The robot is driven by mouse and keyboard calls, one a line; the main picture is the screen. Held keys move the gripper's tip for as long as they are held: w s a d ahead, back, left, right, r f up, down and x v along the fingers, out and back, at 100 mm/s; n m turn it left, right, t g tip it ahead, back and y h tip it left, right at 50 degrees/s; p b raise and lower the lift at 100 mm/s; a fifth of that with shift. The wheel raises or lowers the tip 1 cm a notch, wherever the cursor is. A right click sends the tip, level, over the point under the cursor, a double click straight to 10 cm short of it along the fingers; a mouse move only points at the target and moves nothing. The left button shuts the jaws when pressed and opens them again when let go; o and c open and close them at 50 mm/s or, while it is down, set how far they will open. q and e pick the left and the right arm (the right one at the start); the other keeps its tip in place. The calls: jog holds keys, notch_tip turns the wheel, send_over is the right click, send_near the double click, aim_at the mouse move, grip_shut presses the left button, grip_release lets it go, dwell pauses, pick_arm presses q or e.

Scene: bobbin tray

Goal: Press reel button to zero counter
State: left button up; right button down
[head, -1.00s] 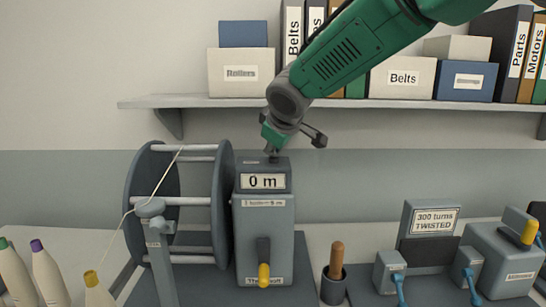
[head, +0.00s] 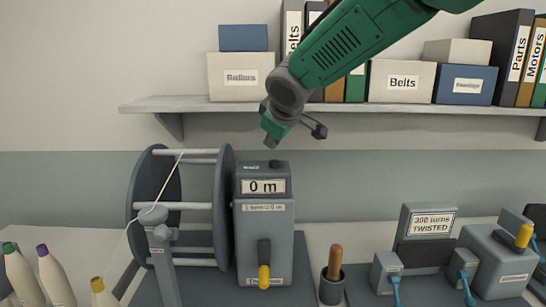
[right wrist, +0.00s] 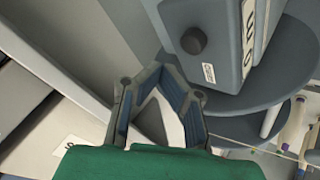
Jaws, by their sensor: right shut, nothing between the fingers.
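The grey counter box (head: 264,225) stands beside the reel, and its display (head: 263,187) reads "0 m". The dark round reel button (head: 279,165) is on top of the box, and it also shows in the right wrist view (right wrist: 193,40). My right gripper (head: 271,141) is shut and empty, above the box top and apart from the button. In the right wrist view the gripper's fingers (right wrist: 157,75) are beside the box and clear of it. The reel (head: 221,207) has dark discs and pale bars, with a thread running to it. My left gripper is not in view.
A yellow-tipped crank (head: 264,275) is on the box front. A cup with a wooden-handled tool (head: 335,262) stands to the right, then a twist-counter device (head: 427,225). Bobbins (head: 55,275) stand at left. A shelf (head: 350,104) with boxes and binders runs behind my right arm.

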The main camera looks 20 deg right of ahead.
aim_at(274, 161)
notch_tip(274, 161, up, 4)
jog(key=p, duration=0.2)
jog(key=shift+f+p, duration=0.15)
jog(key=shift+p, duration=0.15)
jog(key=shift+f, duration=0.1)
